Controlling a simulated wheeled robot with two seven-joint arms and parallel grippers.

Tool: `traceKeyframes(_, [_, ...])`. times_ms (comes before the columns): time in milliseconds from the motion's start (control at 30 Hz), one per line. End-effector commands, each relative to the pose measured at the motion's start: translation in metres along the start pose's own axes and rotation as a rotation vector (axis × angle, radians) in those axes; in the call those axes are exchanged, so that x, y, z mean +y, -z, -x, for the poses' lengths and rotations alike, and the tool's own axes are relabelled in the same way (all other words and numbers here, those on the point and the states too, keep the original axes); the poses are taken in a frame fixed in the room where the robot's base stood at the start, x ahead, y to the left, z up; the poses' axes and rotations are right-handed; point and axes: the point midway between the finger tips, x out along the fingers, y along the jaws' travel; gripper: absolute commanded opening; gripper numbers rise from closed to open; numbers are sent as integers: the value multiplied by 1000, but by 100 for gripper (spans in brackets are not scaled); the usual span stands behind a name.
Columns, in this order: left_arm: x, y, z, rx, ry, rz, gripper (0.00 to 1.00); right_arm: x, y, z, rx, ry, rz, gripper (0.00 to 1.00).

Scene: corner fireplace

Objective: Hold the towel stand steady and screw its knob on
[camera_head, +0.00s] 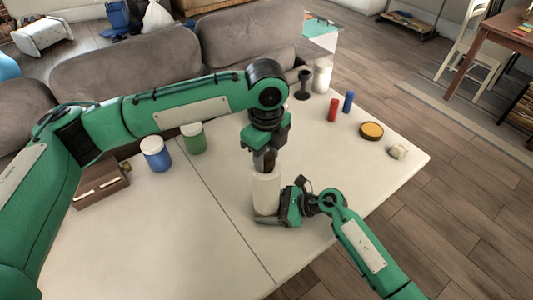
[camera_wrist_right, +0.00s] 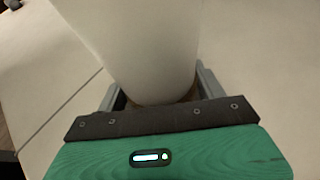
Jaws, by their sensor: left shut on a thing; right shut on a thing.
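The towel stand, carrying a white roll (camera_head: 266,192), stands upright on the pale table right of the seam. My left gripper (camera_head: 265,159) points straight down at the top of the roll and is shut. The knob is hidden by its fingers, and I cannot tell how it sits on the rod. My right gripper (camera_head: 275,216) comes in low from the right and is shut on the stand near its foot. In the right wrist view the white roll (camera_wrist_right: 145,45) rises between the fingers, with a sliver of brown base (camera_wrist_right: 188,96) beneath it.
A blue jar (camera_head: 155,157), a green jar (camera_head: 193,140) and a brown box (camera_head: 101,187) stand left. A black holder (camera_head: 303,86), white candle (camera_head: 322,76), red cylinder (camera_head: 333,110), blue cylinder (camera_head: 348,102) and round tin (camera_head: 371,131) stand right. The table front is clear.

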Motion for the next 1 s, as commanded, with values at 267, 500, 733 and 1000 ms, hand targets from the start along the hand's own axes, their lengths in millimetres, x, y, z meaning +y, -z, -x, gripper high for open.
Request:
traceKeyframes(267, [0, -1, 0, -1, 1, 4, 59, 0, 0, 0, 0, 0, 1, 6])
traceKeyframes(500, [0, 0, 3, 0, 1, 4, 59, 0, 0, 0, 0, 0, 1, 6])
traceKeyframes(733, [-1, 0, 30, 0, 3, 3, 59, 0, 0, 0, 0, 0, 1, 6])
traceKeyframes(1000, [0, 0, 45, 0, 0, 4, 59, 0, 0, 0, 0, 0, 0, 6])
